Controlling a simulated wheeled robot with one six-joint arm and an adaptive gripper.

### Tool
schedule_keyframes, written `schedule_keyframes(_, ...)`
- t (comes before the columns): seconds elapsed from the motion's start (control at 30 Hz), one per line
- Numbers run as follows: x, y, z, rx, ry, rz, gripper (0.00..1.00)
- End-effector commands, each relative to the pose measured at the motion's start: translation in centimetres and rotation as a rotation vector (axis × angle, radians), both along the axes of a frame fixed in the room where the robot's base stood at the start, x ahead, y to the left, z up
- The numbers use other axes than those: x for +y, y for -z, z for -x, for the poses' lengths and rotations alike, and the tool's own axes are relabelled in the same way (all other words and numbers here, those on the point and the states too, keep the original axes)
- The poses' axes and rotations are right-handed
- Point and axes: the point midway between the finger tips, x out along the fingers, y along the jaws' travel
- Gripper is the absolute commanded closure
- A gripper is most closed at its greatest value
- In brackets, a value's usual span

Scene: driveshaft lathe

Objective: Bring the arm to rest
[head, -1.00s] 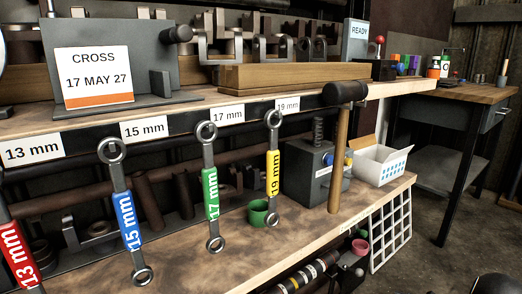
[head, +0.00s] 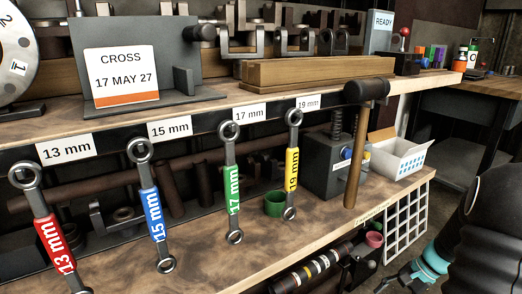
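Part of my arm, dark with teal rings, shows at the lower right in the head view. The part I take for my gripper (head: 396,281) is small and dark at the bottom edge, in front of the white wire rack. Its fingers are not clear, so I cannot tell whether it is open or holds anything. Four wrenches hang from the shelf edge: red 13 mm (head: 53,240), blue 15 mm (head: 154,212), green 17 mm (head: 233,185) and yellow 19 mm (head: 291,165). A hammer (head: 356,150) hangs to their right.
The white wire rack (head: 408,222) and a dark cylinder with bands (head: 312,268) are close to the arm. A white box (head: 397,155), a grey block (head: 335,165) and a green cup (head: 275,203) stand on the lower shelf. A second bench (head: 470,97) is behind.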

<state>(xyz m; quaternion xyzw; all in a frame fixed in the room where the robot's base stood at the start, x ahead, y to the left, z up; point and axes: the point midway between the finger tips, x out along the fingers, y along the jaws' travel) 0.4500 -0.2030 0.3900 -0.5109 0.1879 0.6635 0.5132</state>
Motion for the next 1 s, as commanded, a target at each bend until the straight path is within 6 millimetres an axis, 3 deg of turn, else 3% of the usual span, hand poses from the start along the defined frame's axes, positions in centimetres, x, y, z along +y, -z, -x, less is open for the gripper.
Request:
schedule_keyframes(0.03,1.1,-1.9,0.6,-0.015,-0.056,0.044,0.44)
schedule_keyframes(0.3,5.4,-8.6,4.1,-0.086,-0.319,0.252,0.44)
schedule_keyframes(1.0,15.4,-22.5,13.4,-0.411,-0.805,0.67,0.44)
